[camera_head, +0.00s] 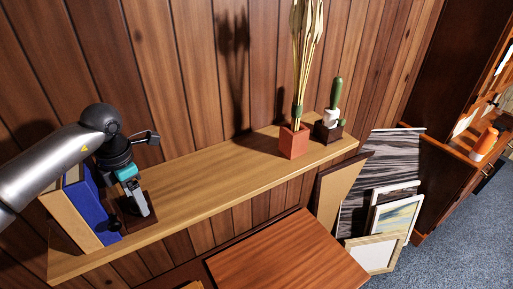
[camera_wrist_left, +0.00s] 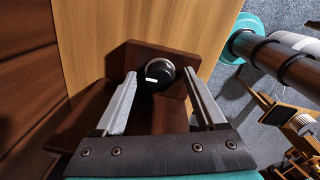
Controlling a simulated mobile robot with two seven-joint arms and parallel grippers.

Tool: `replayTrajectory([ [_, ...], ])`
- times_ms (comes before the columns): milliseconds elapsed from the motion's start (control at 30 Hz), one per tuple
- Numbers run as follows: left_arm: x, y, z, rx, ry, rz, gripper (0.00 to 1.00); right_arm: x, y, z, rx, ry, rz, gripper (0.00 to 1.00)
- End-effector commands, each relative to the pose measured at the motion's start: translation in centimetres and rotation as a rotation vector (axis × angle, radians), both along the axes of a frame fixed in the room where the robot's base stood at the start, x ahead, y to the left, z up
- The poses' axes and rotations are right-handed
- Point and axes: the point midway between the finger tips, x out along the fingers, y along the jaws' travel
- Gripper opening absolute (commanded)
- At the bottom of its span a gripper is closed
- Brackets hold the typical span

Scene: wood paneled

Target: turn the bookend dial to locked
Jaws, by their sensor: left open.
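The bookend (camera_wrist_left: 146,52) is a dark brown wooden piece on the shelf. It carries a round black dial (camera_wrist_left: 166,86) with a silvery rim and a short white mark pointing left in the left wrist view. No lock lettering is readable. My left gripper (camera_wrist_left: 160,73) is open, with one finger on each side of the dial; I cannot tell whether either finger touches it. In the head view my left gripper (camera_head: 146,208) is over the bookend (camera_head: 130,217), hiding much of it, beside upright books with a blue cover (camera_head: 88,208). My right gripper is not in view.
The wooden shelf (camera_head: 205,190) is clear in its middle. A red pot (camera_head: 293,143) with tall dry stalks and a dark cactus pot (camera_head: 327,132) stand at its right end. The panelled wall is close behind. A wooden tabletop (camera_head: 288,256) and leaning frames (camera_head: 375,254) are below.

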Motion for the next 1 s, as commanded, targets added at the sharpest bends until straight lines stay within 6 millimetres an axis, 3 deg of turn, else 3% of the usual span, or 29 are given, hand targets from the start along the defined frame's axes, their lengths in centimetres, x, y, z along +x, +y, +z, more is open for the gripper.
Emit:
replayTrajectory([
  [633,0.0,0.1,0.1,0.0,0.0,-0.584,0.73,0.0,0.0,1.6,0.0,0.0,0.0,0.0],
  [1000,-0.2,0.0,7.8,0.002,-0.007,-0.575,0.73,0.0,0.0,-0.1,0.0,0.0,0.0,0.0],
])
